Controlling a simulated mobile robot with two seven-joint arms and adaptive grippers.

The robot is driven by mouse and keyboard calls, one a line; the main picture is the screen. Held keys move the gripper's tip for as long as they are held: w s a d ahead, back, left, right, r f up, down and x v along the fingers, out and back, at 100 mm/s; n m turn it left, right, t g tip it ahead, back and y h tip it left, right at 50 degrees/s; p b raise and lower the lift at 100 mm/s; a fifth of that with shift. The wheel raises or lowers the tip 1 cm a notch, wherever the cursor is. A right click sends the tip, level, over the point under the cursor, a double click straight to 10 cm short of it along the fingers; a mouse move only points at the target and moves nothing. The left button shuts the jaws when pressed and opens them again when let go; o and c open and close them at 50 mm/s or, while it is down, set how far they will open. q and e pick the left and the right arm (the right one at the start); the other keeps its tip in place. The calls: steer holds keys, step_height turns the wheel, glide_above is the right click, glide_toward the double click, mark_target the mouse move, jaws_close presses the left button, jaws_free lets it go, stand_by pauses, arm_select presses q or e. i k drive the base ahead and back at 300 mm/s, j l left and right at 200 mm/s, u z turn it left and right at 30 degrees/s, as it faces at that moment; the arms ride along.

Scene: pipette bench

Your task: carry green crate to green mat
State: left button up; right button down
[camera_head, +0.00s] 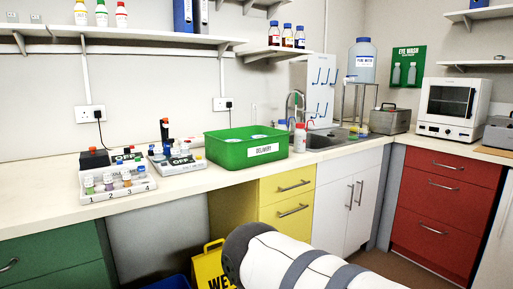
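The green crate (228,153) stands upright on the pale bench, near the front edge and left of the sink. It has a white "DELIVERY" label on its front, and a few pale blue-white items show just above its rim. Most of its contents are hidden by its walls. I see no green mat in this view. Neither of my grippers is in view; only a white and grey part of my arm shows at the bottom.
Left of the crate are a numbered rack (117,186) with small vials and a tray of bottles and instruments (180,163). Bottles (300,138) stand just right of it by the sink (325,139). A yellow wet-floor sign (208,268) stands below the bench.

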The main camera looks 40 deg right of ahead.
mark_target(232, 156)
steer(key=i+l, duration=0.15)
steer(key=l, duration=0.2)
steer(key=i+l+u, duration=0.1)
steer(key=l, duration=0.25)
steer(key=i+l, duration=0.4)
steer(key=l, duration=0.3)
steer(key=i+l+u, duration=0.1)
steer(key=l, duration=0.25)
steer(key=i+l, duration=0.2)
steer(key=l, duration=0.2)
steer(key=i+l, duration=0.15)
steer(key=l, duration=0.2)
steer(key=k+u, duration=0.35)
steer(key=i+z, duration=0.3)
steer(key=i, duration=0.1)
